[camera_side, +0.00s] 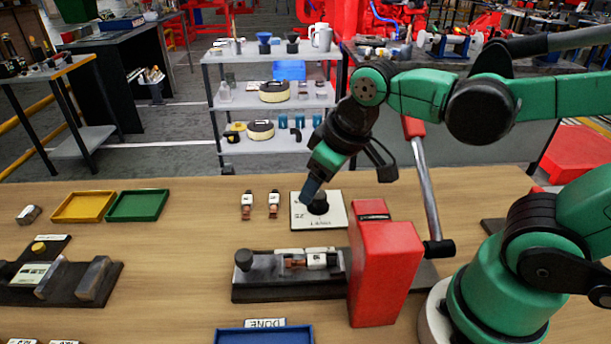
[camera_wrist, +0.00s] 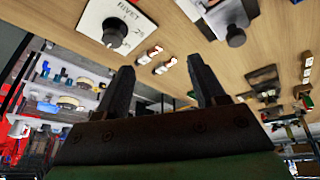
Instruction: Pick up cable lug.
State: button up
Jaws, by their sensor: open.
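Two small copper-and-white pieces that look like cable lugs stand side by side on the table, the left one (camera_side: 247,206) and the right one (camera_side: 273,204). They also show in the wrist view as two small pieces (camera_wrist: 149,55) (camera_wrist: 165,66), ahead of and between my fingers. My gripper (camera_side: 311,190) is open and empty, to the right of the lugs and apart from them. In the side view its tip overlaps the plate with the black knob. Another copper-coloured piece (camera_side: 295,262) lies in the black fixture beside a white-labelled piece (camera_side: 322,260).
A white plate marked RIVET (camera_side: 335,219) with a black knob lies right of the lugs. A red press (camera_side: 382,270) with a lever stands at the fixture (camera_side: 262,292). Yellow (camera_side: 84,207) and green (camera_side: 138,205) trays lie left; a blue tray (camera_side: 265,335) is in front.

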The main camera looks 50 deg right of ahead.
aim_at(312, 259)
jog(key=a+f+n+g+h, duration=0.1)
jog(key=a+n+g, duration=0.1)
jog(key=a+f+n+g, duration=0.1)
jog(key=a+n+g, duration=0.1)
jog(key=a+f+n+g+h, duration=0.1)
jog(key=f+n+g, duration=0.1)
jog(key=g, duration=0.1)
jog(key=shift+s+a+f+h, duration=0.1)
jog(key=shift+s+a+h, duration=0.05)
jog(key=shift+a+h, duration=0.2)
jog(key=shift+s+a+f+n+g+h, duration=0.15)
jog(key=shift+a+f+n+g+h, duration=0.15)
jog(key=shift+n+g, duration=0.1)
jog(key=shift+x, duration=2.8)
jog(key=shift+a, duration=0.1)
grip_shut()
